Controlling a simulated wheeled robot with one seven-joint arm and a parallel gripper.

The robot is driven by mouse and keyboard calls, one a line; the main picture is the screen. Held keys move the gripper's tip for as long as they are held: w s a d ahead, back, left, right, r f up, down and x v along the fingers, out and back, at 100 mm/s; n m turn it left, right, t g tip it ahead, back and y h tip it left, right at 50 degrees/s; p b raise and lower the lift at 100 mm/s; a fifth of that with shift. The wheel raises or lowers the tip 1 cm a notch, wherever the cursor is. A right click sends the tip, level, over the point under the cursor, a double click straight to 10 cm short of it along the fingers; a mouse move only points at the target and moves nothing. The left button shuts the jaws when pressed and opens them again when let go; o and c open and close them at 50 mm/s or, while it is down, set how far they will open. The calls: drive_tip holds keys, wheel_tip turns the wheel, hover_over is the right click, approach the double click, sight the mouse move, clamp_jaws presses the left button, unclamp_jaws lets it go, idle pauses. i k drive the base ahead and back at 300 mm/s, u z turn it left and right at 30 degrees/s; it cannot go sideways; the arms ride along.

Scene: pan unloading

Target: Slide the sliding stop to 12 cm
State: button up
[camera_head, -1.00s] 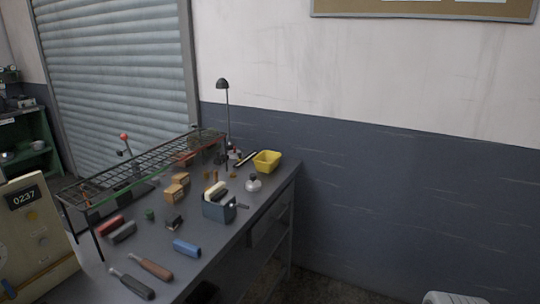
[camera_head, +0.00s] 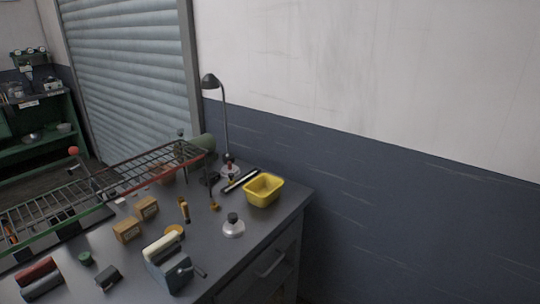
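I cannot make out a sliding stop or a 12 cm mark for certain. A narrow black and light bar (camera_head: 240,181) lies on the workbench (camera_head: 245,246) just left of the yellow bin. It is too small to tell whether it carries a scale or a stop. A small dark-topped piece (camera_head: 212,192) stands left of the bar. My gripper is not in this view.
The yellow bin (camera_head: 264,190) sits near the bench's right edge, with a silver dispenser (camera_head: 233,229) in front. A lamp (camera_head: 224,125) stands behind.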

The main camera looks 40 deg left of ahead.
sight(232, 181)
drive_tip(key=u, duration=0.2)
drive_tip(key=i, duration=1.1)
drive_tip(key=u, duration=1.25)
drive_tip(key=i, duration=0.75)
drive_tip(key=u, duration=0.95)
